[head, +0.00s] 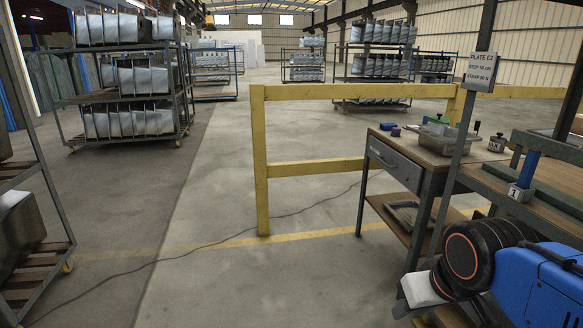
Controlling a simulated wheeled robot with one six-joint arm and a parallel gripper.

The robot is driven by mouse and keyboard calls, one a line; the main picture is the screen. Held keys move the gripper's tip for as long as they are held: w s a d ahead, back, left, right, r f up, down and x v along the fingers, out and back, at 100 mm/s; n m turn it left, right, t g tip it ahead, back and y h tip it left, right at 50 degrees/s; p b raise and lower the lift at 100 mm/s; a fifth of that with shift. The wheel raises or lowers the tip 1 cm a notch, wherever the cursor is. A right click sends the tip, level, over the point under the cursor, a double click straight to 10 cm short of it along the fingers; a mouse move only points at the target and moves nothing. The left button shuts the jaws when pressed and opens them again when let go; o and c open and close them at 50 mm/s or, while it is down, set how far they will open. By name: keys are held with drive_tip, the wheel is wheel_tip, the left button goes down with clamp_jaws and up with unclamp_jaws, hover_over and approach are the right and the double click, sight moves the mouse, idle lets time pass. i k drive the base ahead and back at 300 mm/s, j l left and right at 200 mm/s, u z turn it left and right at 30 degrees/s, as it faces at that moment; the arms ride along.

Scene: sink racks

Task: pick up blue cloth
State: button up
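I cannot make out a blue cloth for certain. A small dark-blue item (388,126) lies at the far left corner of the wooden workbench (408,150), with a small purple-blue item (396,132) beside it. Both are too small to tell whether they are cloth. My arm shows at the lower right, with its blue link and dark joint. My gripper's fingers are not in view, so nothing shows of what they hold.
A grey bin (440,139) and a small pot (497,143) stand on the workbench. A sign post (463,130) stands in front of it. A yellow barrier (262,170) stands left of the bench. A cable (218,243) crosses the otherwise clear middle floor. Racks (40,255) stand left.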

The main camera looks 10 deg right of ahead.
sight(384, 126)
drive_tip(key=i+j+z, duration=0.15)
drive_tip(key=i+z, duration=0.15)
drive_tip(key=i, duration=0.15)
drive_tip(key=i+j+z, duration=0.25)
drive_tip(key=i, duration=0.2)
drive_tip(key=i+j+z, duration=0.3)
drive_tip(key=i, duration=0.15)
drive_tip(key=z, duration=2.05)
drive_tip(key=u, duration=2.05)
drive_tip(key=i+j+z, duration=0.1)
drive_tip(key=i+j, duration=0.45)
